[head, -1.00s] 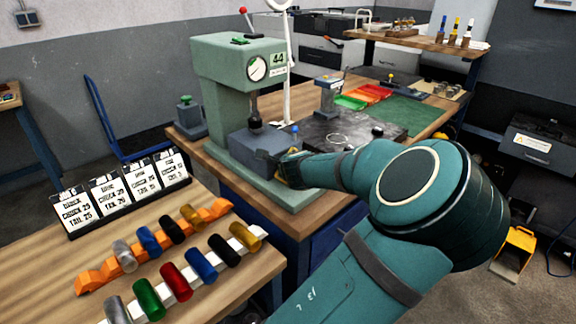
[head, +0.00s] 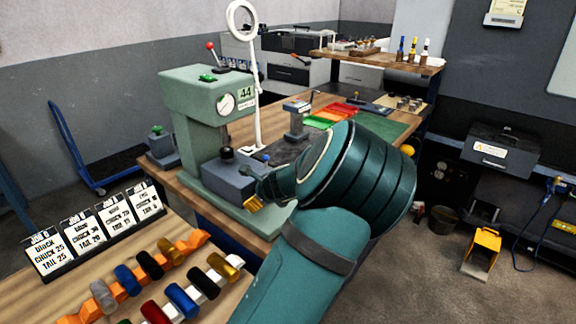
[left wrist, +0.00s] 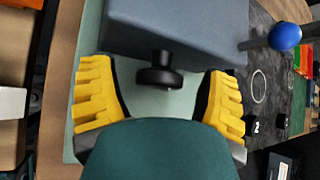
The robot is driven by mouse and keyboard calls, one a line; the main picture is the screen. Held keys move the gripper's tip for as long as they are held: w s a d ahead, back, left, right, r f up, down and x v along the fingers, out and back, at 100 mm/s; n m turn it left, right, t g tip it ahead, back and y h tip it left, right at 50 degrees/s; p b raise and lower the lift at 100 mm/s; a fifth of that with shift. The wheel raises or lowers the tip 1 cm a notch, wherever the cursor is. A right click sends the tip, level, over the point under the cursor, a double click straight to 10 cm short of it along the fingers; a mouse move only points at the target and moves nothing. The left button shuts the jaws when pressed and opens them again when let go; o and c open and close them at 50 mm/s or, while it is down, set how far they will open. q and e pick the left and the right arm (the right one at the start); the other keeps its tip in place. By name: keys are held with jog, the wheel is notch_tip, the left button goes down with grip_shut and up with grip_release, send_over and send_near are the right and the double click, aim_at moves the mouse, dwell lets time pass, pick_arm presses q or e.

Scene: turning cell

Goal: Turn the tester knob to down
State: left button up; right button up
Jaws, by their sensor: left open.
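The tester (head: 208,95) is a green machine with a round dial and a "44" label, standing on the bench. A grey block (head: 232,180) sits on its base below the column. The black knob (left wrist: 160,77) sticks out of this block in the left wrist view. My left gripper (left wrist: 160,98) is open, with one yellow finger on each side of the knob and neither touching it. In the head view my left gripper (head: 258,196) is at the block's front and hides the knob. The knob's turned position cannot be read. My right gripper is out of view.
A lever with a blue ball (left wrist: 284,37) stands right of the knob. A red-tipped handle (head: 211,47) rises from the tester's top. Job cards (head: 97,230) and racks of coloured cylinders (head: 150,265) occupy the front-left table. A ring lamp (head: 243,18) stands behind the tester.

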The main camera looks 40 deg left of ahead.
pick_arm(q)
jog(key=m+g+p, duration=0.1)
jog(key=p, duration=0.2)
jog(key=m+g+p, duration=0.1)
jog(key=g+p, duration=0.1)
jog(key=p, duration=0.1)
jog(key=shift+w+r+g, duration=0.15)
jog(key=shift+r+g, duration=0.05)
jog(key=shift+g, duration=0.1)
jog(key=p+v, duration=0.1)
jog(key=v, duration=1.2)
jog(key=shift+d+p, duration=0.4)
